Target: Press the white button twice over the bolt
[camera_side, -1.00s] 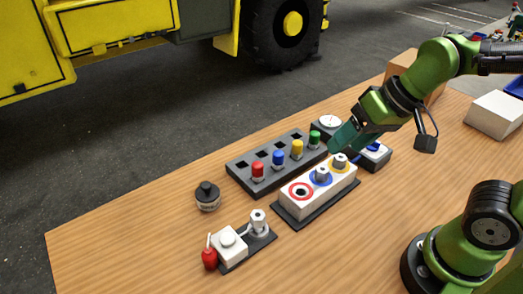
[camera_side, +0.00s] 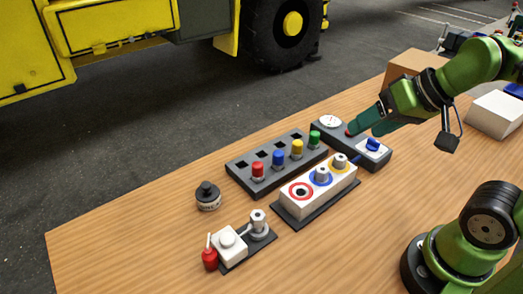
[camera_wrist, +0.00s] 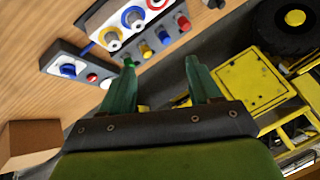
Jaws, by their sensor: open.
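A white box with a round white button (camera_side: 228,237) on top sits at the front left of the table in the side view. Beside it, on the same dark plate, a metal bolt (camera_side: 258,223) stands upright. A red bottle (camera_side: 210,258) with a thin spout is at the box's left. My gripper (camera_side: 353,128) is far to the right of them, over the grey control panel. Its teal fingers are spread apart and empty in the wrist view (camera_wrist: 161,61). The white button and bolt do not show in the wrist view.
The grey panel (camera_side: 347,142) carries a white dial, a red button and a blue knob (camera_side: 373,144). A white block (camera_side: 318,193) with ringed holes and a dark rack (camera_side: 240,174) of coloured pegs lie between. A black-capped jar (camera_side: 208,197) stands left.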

